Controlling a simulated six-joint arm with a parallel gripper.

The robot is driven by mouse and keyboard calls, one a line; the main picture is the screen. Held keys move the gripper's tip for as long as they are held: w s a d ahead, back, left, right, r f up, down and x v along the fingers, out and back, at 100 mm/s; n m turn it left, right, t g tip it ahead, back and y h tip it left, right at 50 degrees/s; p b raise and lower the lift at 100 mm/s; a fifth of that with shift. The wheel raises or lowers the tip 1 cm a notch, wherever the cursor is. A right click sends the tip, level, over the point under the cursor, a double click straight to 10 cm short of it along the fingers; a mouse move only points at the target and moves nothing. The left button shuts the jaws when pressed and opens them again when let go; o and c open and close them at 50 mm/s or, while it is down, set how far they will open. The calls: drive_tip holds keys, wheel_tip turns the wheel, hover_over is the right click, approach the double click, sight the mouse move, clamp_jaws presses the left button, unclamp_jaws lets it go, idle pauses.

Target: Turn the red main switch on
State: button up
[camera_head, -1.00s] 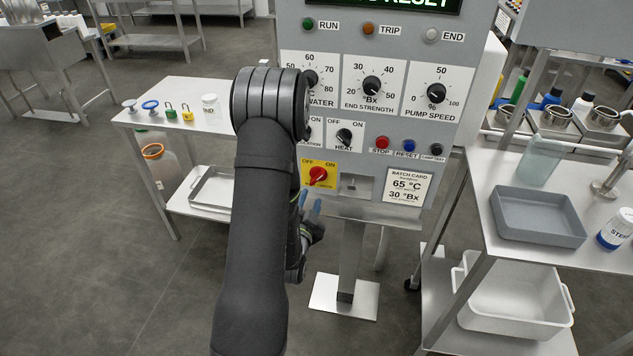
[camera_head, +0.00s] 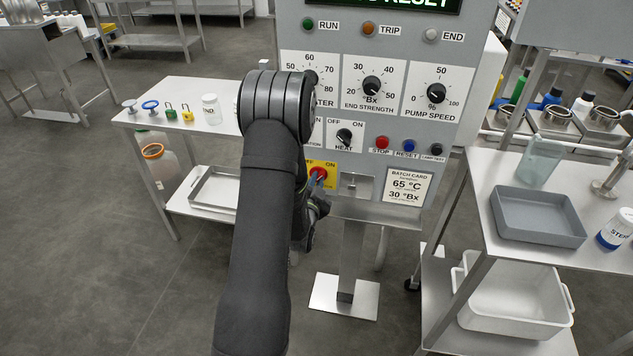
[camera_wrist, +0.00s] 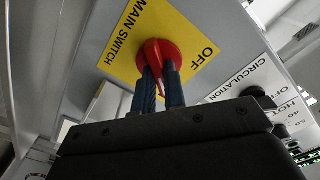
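The red main switch (camera_head: 318,172) sits on a yellow plate (camera_head: 330,163) low on the grey control panel, partly hidden by my gripper. In the wrist view the red switch (camera_wrist: 172,58) is a round knob with a raised grip bar, and the plate reads MAIN SWITCH and OFF. My gripper (camera_wrist: 160,84) has two blue fingers, one on each side of the bar, with a narrow gap between them. I cannot tell whether they press on it. In the head view my gripper (camera_head: 317,182) is at the switch, the arm coming from the lower left.
The HEAT knob (camera_head: 344,136) and the red STOP button (camera_head: 382,143) are close by, above and right of the switch. Side tables with a grey tray (camera_head: 537,216) and padlocks (camera_head: 187,113) flank the panel.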

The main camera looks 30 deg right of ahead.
clamp_jaws()
drive_tip(key=shift+m, duration=0.8)
drive_tip(key=o, duration=0.7)
unclamp_jaws()
drive_tip(key=v, duration=1.7)
drive_tip(key=shift+a, duration=0.2)
drive_tip(key=shift+s, duration=0.1)
